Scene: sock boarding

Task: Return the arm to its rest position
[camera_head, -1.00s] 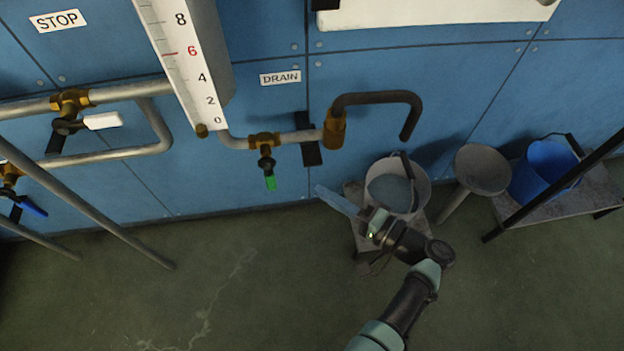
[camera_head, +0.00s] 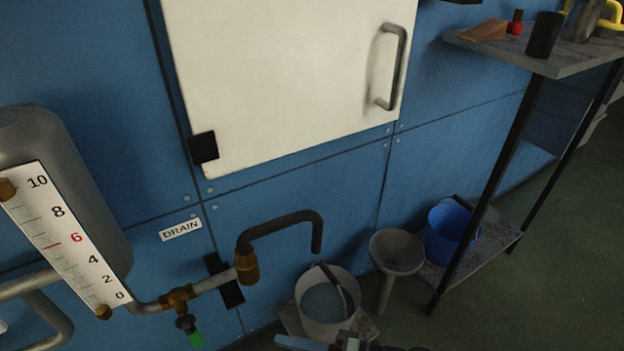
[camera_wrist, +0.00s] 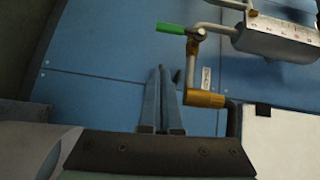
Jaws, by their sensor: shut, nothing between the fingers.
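My gripper (camera_wrist: 159,75) shows in the wrist view with its two long blue-grey fingers side by side, closed and empty. In the head view my gripper (camera_head: 282,340) is at the bottom edge, just below and in front of the grey bucket (camera_head: 328,306). Most of my arm is out of the head view. The fingers point toward the blue wall panels (camera_wrist: 110,80) in the wrist view.
A drain pipe with a green-handled valve (camera_head: 190,330) and a curved spout (camera_head: 285,222) stands left of the bucket. A grey funnel (camera_head: 397,250), a blue bucket (camera_head: 445,235) and a shelf rack (camera_head: 560,62) are at right. A white cabinet door (camera_head: 285,75) is above. Floor at far right is clear.

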